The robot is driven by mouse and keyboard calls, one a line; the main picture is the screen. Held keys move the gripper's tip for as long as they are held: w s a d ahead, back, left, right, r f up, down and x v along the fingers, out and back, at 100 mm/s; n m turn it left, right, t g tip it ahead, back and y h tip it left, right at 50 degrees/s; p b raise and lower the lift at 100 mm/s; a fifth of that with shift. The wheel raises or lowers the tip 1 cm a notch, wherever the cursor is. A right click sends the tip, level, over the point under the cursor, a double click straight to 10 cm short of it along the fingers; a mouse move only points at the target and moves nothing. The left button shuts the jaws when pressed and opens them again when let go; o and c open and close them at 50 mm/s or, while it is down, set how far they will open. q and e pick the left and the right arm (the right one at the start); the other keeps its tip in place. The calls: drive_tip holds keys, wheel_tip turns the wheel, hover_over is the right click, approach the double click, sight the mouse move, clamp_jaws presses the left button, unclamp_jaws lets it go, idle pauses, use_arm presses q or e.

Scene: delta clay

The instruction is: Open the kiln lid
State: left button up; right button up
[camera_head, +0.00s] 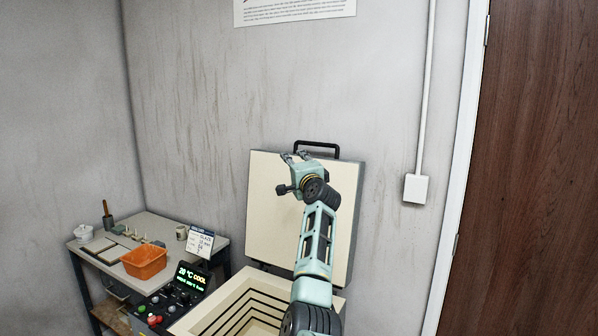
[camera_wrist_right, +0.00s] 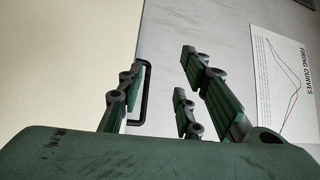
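The kiln lid (camera_head: 265,210) is a cream slab standing upright, tilted up from the back of the kiln. Its black handle (camera_head: 318,145) sits on the top edge. The open kiln chamber (camera_head: 240,305) shows below with dark grooves. My right gripper (camera_head: 296,156) is in front of the lid's upper part, just below and left of the handle. In the right wrist view, my right gripper's fingers (camera_wrist_right: 158,85) are spread and empty. The handle (camera_wrist_right: 148,92) shows partly behind the left finger; contact cannot be told. My left gripper is not in view.
A side table (camera_head: 150,222) at left holds an orange bin (camera_head: 145,262), a sign card (camera_head: 199,241) and small tools. The kiln control panel (camera_head: 172,300) reads 20 °C COOL. A wall conduit box (camera_head: 415,188) and brown door (camera_head: 545,170) are at right.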

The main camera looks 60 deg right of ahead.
drive_tip(key=shift+v, duration=2.5)
drive_tip(key=shift+f, duration=0.1)
